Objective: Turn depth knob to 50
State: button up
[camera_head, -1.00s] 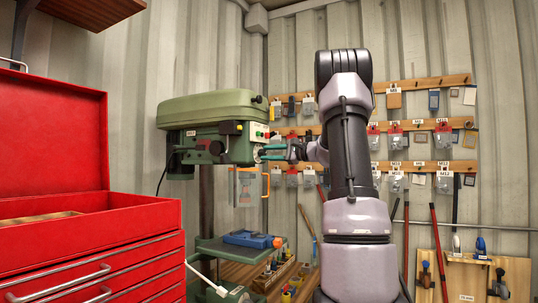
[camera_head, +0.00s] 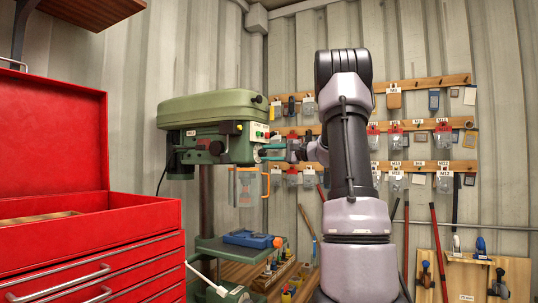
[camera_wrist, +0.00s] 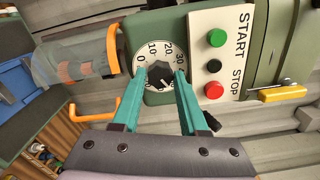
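The depth knob (camera_wrist: 159,75) is a dark faceted knob on a white round dial (camera_wrist: 151,47) in the wrist view. The dial's marks 0, 10, 20 and 30 show; its lower part is hidden by my fingers. A small pale mark shows low on the knob, but its exact reading is unclear. My gripper (camera_wrist: 161,74) has its teal fingers on either side of the knob, with the tips apparently against it. In the head view, my gripper (camera_head: 272,152) reaches the front of the green drill press (camera_head: 215,108); the knob is too small to read there.
A green START button (camera_wrist: 217,38) and red STOP button (camera_wrist: 214,90) are right of the dial. A clear guard (camera_wrist: 80,57) with an orange handle (camera_wrist: 103,110) is at the left. A red tool chest (camera_head: 90,240) stands at the left of the head view.

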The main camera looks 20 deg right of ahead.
jog(key=o, duration=0.3)
jog(key=shift+s+d, duration=0.1)
jog(key=v, duration=1)
jog(key=shift+s+d, duration=0.2)
